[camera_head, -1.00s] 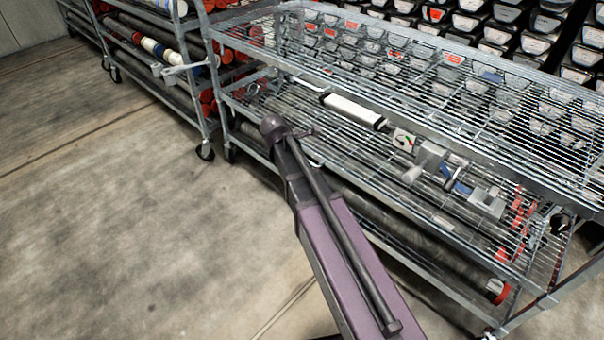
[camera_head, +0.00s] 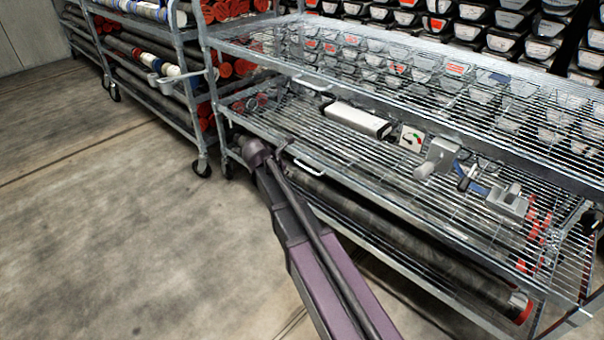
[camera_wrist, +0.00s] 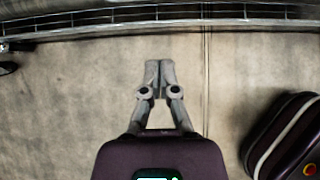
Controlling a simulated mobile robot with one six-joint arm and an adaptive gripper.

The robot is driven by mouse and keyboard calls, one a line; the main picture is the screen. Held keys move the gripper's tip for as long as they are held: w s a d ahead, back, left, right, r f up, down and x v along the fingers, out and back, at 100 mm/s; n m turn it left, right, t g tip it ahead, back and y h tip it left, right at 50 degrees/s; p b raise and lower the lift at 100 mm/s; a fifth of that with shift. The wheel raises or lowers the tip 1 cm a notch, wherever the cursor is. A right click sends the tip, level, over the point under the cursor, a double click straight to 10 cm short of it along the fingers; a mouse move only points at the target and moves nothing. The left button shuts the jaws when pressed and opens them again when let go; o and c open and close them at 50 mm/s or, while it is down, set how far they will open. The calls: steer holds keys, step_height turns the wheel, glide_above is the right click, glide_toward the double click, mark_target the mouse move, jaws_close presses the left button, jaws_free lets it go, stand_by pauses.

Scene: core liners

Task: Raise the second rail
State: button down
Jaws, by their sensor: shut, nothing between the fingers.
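The front cart has wire shelves with long metal edge rails. The upper front rail (camera_head: 400,125) runs above the middle shelf's front rail (camera_head: 375,203). Each carries a loop handle: the upper handle (camera_head: 311,84) and the lower handle (camera_head: 308,166). I cannot tell which rail is the second one. My arm reaches up to the lower rail's left part in the head view, where my gripper is too small to make out. In the wrist view my gripper (camera_wrist: 160,66) is shut and empty over bare floor, apart from the metal rail (camera_wrist: 160,22) at the top.
A white-and-black instrument (camera_head: 357,120) and grey clamp-like devices (camera_head: 437,158) are on the cart. A dark core tube (camera_head: 430,255) lies low in it. Another cart with tubes (camera_head: 150,75) stands at the left. Concrete floor (camera_head: 100,240) is clear in front.

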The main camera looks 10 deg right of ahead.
steer(key=shift+f, duration=0.1)
steer(key=b+x, duration=0.8)
steer(key=x, duration=0.2)
steer(key=shift+w+d+r+p, duration=0.1)
steer(key=shift+d+r+p, duration=0.05)
steer(key=shift+r+p, duration=0.9)
steer(key=shift+w+d+r+p, duration=0.15)
steer(key=shift+r+p, duration=0.85)
steer(key=shift+p, duration=0.05)
step_height(320, 180, up, 6)
steer(key=p, duration=0.6)
steer(key=shift+f, duration=0.1)
steer(key=shift+f+b, duration=0.2)
steer(key=shift+b, duration=0.1)
